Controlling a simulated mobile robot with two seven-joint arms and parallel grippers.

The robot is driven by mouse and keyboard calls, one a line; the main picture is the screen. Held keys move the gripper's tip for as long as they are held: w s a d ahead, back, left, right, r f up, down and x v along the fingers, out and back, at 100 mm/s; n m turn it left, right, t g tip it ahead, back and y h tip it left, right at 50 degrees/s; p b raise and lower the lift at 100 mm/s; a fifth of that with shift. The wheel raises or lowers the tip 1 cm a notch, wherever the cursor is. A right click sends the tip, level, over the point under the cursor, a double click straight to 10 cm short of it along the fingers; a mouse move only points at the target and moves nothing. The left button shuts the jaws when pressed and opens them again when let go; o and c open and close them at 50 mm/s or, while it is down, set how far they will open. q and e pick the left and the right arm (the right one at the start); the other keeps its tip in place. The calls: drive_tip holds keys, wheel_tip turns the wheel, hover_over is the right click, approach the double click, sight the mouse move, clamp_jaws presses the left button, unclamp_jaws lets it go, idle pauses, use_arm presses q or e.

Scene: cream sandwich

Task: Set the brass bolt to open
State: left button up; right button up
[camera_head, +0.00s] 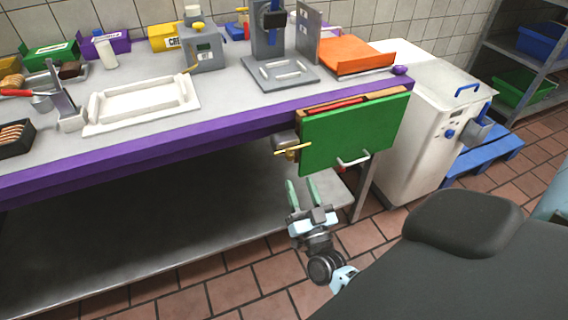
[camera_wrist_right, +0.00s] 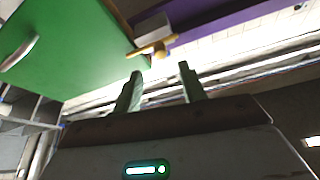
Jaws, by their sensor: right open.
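The brass bolt (camera_head: 292,150) sits at the left edge of the green door (camera_head: 355,135), under the purple-edged counter, next to a small grey block (camera_head: 284,138). In the right wrist view the brass bolt (camera_wrist_right: 153,47) shows ahead of the fingers, near the door's edge. My right gripper (camera_head: 302,192) is open and empty, below the bolt and apart from it. It also shows in the right wrist view (camera_wrist_right: 160,85), with both fingers pointing toward the bolt. My left gripper is out of view.
A pale handle (camera_head: 353,161) stands out from the door's lower part. The purple counter edge (camera_head: 150,142) runs above, and a grey lower shelf (camera_head: 150,235) lies behind my gripper. A white machine (camera_head: 425,125) stands to the right of the door.

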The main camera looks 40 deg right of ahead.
sight(291, 159)
drive_tip(key=shift+p+x, duration=0.3)
drive_tip(key=shift+x, duration=3.55)
drive_tip(key=shift+c, duration=0.3)
clamp_jaws()
